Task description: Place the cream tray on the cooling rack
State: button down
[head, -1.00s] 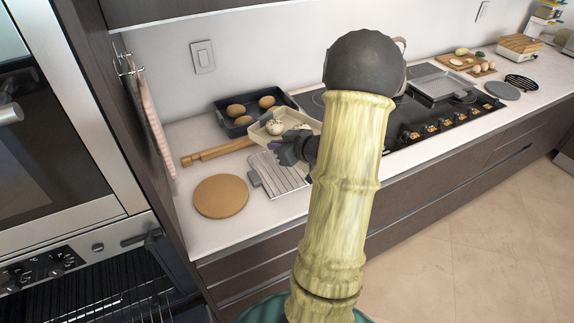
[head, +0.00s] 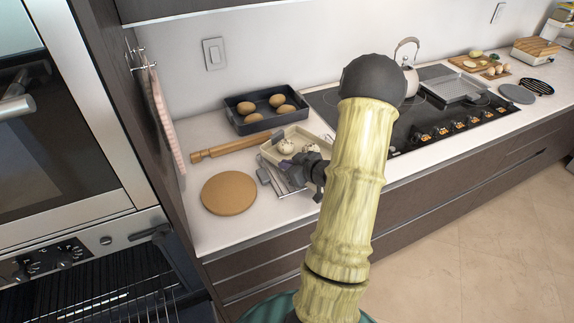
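The cream tray (head: 270,154) holds pale round pieces of food. It is over the far part of the wire cooling rack (head: 287,185) and hides much of it. I cannot tell whether the tray touches the rack or hangs just above it. My gripper (head: 296,163) is at the tray's near side and appears shut on its near edge. The dark wrist hides part of the fingers. The rack's near bars and left end show on the white counter.
A dark baking tray (head: 238,122) with several brown rolls stands behind. A rolling pin (head: 230,147) lies left of the cream tray, and a round wooden board (head: 229,193) lies left of the rack. A black hob (head: 410,120) with a kettle (head: 409,72) is to the right.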

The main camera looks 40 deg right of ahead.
jog(key=c, duration=1.6)
grip_release()
jog(key=shift+f, duration=0.1)
jog(key=shift+c, duration=0.2)
jog(key=v, duration=1.2)
jog(key=shift+s, duration=0.2)
